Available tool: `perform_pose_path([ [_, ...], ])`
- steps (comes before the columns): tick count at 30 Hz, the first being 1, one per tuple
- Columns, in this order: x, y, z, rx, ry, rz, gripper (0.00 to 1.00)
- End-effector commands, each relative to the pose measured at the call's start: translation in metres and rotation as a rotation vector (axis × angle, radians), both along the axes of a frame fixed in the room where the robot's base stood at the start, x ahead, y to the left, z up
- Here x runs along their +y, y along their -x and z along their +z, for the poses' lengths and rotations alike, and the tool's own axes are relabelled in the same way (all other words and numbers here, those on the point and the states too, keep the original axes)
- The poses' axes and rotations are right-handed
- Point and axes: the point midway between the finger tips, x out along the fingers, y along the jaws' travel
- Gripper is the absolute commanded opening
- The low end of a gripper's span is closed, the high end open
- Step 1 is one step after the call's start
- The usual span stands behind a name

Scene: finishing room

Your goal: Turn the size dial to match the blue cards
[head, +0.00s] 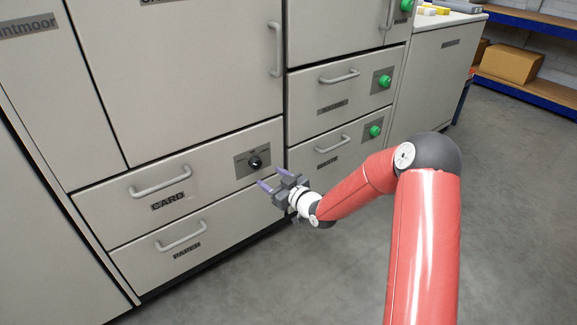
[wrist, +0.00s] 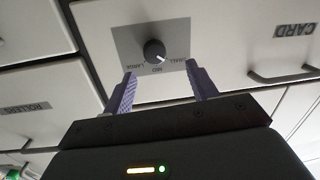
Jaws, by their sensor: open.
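The size dial (head: 255,163) is a round black knob on a grey plate at the right end of the drawer marked CARD (head: 120,205). In the wrist view the dial (wrist: 154,51) has the words LARGE, MID and SMALL around it, upside down. Its white mark points toward SMALL. My gripper (head: 273,179) is open and empty, its purple fingers aimed at the dial. In the wrist view the fingertips (wrist: 159,68) lie to either side of the dial's lower edge, seemingly short of it. No blue cards are in view.
A drawer marked PAPER (head: 215,229) is below. Drawers with green knobs (head: 375,131) stand to the right, their handles (head: 332,145) jutting out. A shelf with a cardboard box (head: 510,62) is at the far right. The grey floor (head: 505,200) is clear.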

Motion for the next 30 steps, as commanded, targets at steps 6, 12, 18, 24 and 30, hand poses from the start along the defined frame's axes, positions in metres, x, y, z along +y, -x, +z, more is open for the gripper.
perform_pose_path([
  [6, 0.008, -0.005, -0.006, -0.040, -0.071, 0.013, 0.58],
  [12, 0.026, -0.027, -0.006, -0.041, -0.070, 0.014, 0.58],
  [18, 0.044, -0.051, -0.006, -0.040, -0.068, 0.012, 0.58],
  [24, 0.052, -0.061, -0.006, -0.038, -0.068, 0.011, 0.58],
  [30, 0.053, -0.062, -0.006, -0.038, -0.068, 0.010, 0.58],
])
